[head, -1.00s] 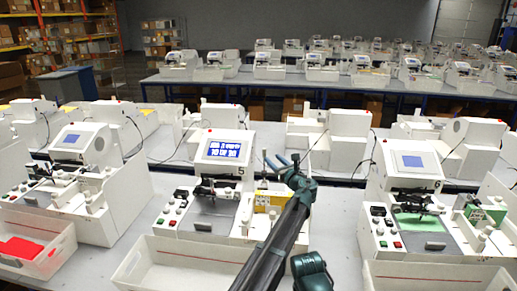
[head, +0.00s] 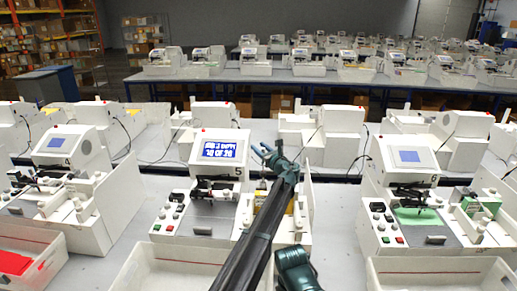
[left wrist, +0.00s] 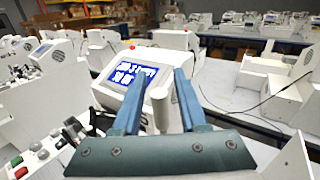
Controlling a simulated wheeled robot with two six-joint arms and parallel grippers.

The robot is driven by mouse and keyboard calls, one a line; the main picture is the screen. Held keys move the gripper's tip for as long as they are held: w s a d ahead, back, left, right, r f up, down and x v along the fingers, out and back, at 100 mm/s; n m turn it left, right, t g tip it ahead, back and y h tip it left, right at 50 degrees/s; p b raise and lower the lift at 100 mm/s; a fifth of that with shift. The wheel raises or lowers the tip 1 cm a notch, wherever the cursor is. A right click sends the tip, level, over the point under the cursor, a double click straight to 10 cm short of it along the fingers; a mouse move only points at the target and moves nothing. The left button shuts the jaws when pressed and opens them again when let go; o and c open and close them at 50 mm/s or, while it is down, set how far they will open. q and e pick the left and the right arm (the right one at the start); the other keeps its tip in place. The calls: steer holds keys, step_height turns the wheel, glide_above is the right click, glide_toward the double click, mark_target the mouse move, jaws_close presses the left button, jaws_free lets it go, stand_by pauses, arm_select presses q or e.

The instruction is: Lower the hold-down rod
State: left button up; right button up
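The plotter marked 5 (head: 219,152) stands in the middle of the head view, its blue screen lit; the screen also shows in the left wrist view (left wrist: 131,72). My left gripper (head: 264,152) is at the right side of this plotter, over its yellow part (head: 262,193), and hides some of that side. In the left wrist view its two blue fingers (left wrist: 158,98) are apart. A white upright post (left wrist: 161,106) shows between them; I cannot tell whether it is the hold-down rod or whether a finger touches it.
Another plotter (head: 407,160) stands to the right with a green sheet, and one (head: 70,150) to the left. A white bin (head: 165,271) sits in front of the middle plotter. A red item (head: 14,261) lies in the left bin. Bare table shows between the machines.

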arm_select(q)
jaws_close()
stand_by(1.2)
